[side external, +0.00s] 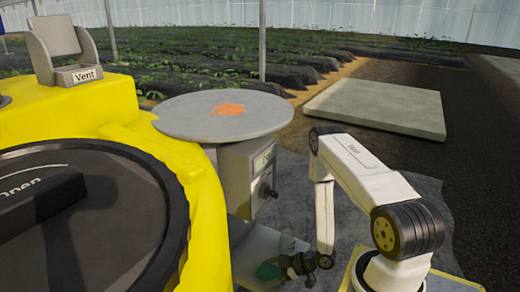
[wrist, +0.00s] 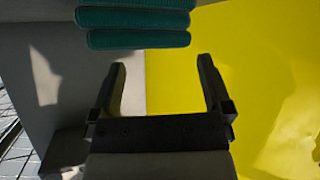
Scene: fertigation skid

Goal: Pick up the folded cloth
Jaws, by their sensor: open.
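The folded cloth (wrist: 134,20) is teal, in several stacked ribbed layers, at the top edge of the wrist view, where it is partly cut off. In the side view the small teal patch of the cloth (side external: 268,271) is low in the picture, just left of my gripper (side external: 292,266). In the wrist view my gripper (wrist: 162,72) is open, with its two dark fingers apart and nothing between them. The cloth lies beyond the fingertips, slightly left of centre, with a visible gap.
A yellow tank (side external: 120,115) with a black lid (side external: 130,220) fills the left; yellow surface (wrist: 240,70) also fills the wrist view's right. A round grey table (side external: 190,122) with an orange patch (side external: 228,109) stands above a grey box (side external: 240,165). A pale slab (side external: 375,108) lies behind my arm.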

